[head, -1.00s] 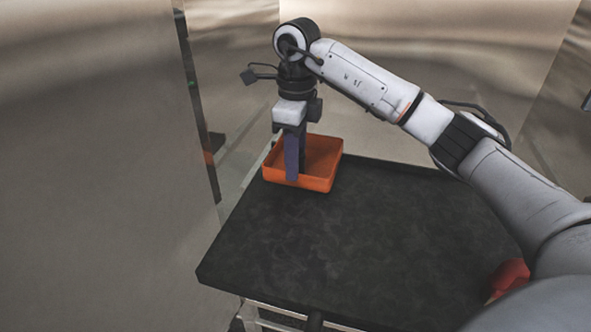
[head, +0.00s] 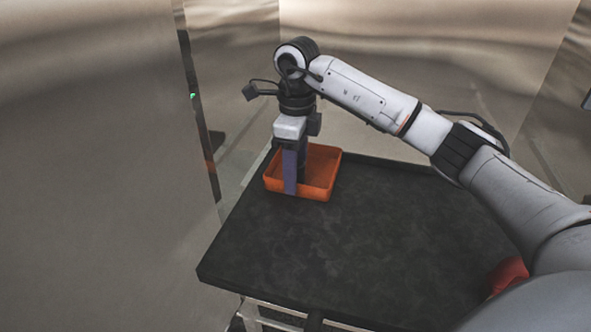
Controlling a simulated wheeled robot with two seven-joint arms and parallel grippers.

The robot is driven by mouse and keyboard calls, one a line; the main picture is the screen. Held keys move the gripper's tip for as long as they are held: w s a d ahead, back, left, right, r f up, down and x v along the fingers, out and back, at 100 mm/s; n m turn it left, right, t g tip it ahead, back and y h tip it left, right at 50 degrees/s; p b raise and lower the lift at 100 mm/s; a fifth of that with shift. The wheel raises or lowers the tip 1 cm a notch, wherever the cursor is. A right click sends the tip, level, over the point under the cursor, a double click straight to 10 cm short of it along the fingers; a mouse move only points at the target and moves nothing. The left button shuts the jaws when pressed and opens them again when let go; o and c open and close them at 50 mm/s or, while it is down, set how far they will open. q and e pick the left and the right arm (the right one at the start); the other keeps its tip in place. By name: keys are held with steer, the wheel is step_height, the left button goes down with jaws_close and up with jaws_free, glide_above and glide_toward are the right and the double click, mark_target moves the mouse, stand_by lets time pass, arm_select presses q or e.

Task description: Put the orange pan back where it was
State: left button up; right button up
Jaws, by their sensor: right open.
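The orange pan (head: 318,186) is a shallow square tray at the far left end of the black table top (head: 330,250). It looks level and appears to rest on the table. My right gripper (head: 296,187) points straight down at the pan's near wall. One finger is in front of that wall and the other shows behind it, inside the pan. The jaws are open around the wall. The pan's left part is partly hidden by the fingers. My left gripper is not in view.
A shiny metal panel (head: 90,170) stands close along the table's left side, and a metal wall (head: 420,60) rises behind. A red object (head: 508,275) shows at the table's right edge, partly hidden by my right arm. The middle of the table is clear.

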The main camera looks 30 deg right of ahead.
step_height(320, 180, up, 12)
steer(key=shift+r+p, duration=0.2)
steer(key=shift+p, duration=0.2)
